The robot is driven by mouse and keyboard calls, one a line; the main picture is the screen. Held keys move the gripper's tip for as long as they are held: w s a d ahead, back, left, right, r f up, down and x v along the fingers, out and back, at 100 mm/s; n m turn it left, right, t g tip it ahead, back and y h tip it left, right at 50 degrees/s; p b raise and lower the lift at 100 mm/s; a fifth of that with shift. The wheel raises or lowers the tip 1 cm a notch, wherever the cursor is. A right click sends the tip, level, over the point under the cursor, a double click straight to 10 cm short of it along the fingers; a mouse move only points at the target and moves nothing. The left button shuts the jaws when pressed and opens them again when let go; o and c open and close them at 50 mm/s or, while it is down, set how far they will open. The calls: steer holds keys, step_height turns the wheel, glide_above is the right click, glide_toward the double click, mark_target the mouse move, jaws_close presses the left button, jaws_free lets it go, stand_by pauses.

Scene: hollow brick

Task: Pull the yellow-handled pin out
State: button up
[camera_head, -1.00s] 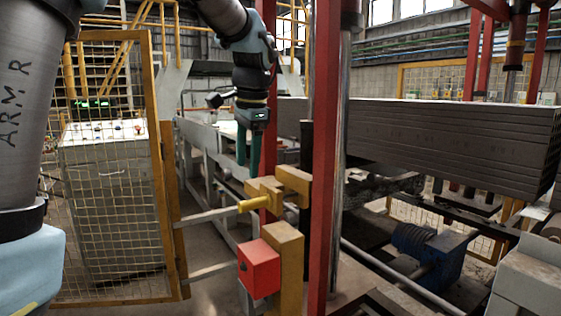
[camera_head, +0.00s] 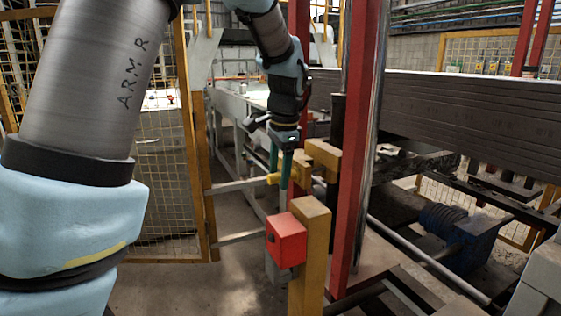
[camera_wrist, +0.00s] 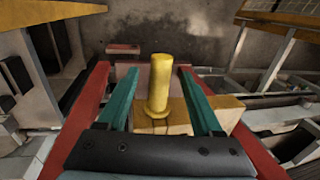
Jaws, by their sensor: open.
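The yellow-handled pin (camera_wrist: 159,85) sits in a yellow block (camera_wrist: 172,117) on the red post. In the wrist view its handle points away from the block, between the two green fingers of my gripper (camera_wrist: 159,88). The fingers are open, one on each side of the handle, with a gap on both sides. In the head view my gripper (camera_head: 280,173) hangs down at the yellow block (camera_head: 322,158). The fingers partly hide the pin handle (camera_head: 272,179) there.
A red box (camera_head: 286,240) on a yellow post (camera_head: 312,255) stands just below. The red upright (camera_head: 352,150) is close on the right. A mesh gate (camera_head: 165,170) stands at the left. A stack of grey slabs (camera_head: 470,115) lies behind at the right.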

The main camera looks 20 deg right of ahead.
jaws_close()
stand_by(0.6)
